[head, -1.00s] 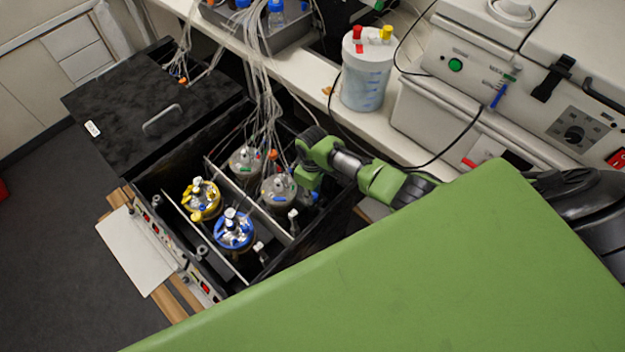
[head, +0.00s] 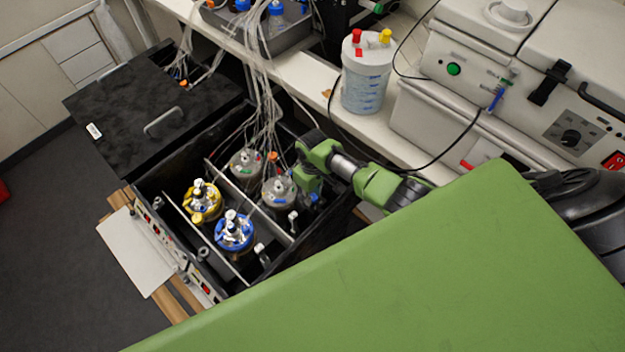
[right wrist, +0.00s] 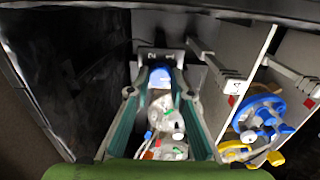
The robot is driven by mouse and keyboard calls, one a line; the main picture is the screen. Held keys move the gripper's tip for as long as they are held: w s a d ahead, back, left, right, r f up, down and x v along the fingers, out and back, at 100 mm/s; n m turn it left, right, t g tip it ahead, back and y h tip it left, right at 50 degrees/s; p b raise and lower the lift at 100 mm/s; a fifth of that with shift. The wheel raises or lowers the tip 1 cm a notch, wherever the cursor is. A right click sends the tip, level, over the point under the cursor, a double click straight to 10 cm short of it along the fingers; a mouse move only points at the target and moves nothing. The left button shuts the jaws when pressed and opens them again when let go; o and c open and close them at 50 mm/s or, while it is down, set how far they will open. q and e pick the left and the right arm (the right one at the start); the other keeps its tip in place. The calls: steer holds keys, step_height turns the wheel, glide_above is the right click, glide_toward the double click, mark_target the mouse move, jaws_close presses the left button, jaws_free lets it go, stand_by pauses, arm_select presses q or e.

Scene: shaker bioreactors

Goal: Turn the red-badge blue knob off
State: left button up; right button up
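A blue knob (right wrist: 161,78) shows between the fingers of my right gripper (right wrist: 163,68) in the right wrist view, in front of a plate marked 2 and 1. The fingers stand apart on either side of it; contact cannot be made out. No red badge can be made out on this knob. In the head view my right gripper (head: 311,186) reaches down into the right end of the open black shaker box (head: 325,222), beside a grey-topped vessel (head: 279,190). A small blue spot shows by the fingers. My left gripper is out of view.
A blue-ringed vessel (head: 235,231) and a yellow-ringed vessel (head: 203,200) stand in the box, with a white clamp (head: 293,217) near the divider. Tubes (head: 262,90) hang over the back. A white jug (head: 367,75) stands on the bench behind.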

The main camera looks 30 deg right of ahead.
mark_target(313, 196)
steer(key=o, duration=0.3)
steer(key=shift+o, duration=0.2)
step_height(313, 196, up, 12)
stand_by(0.5)
stand_by(0.3)
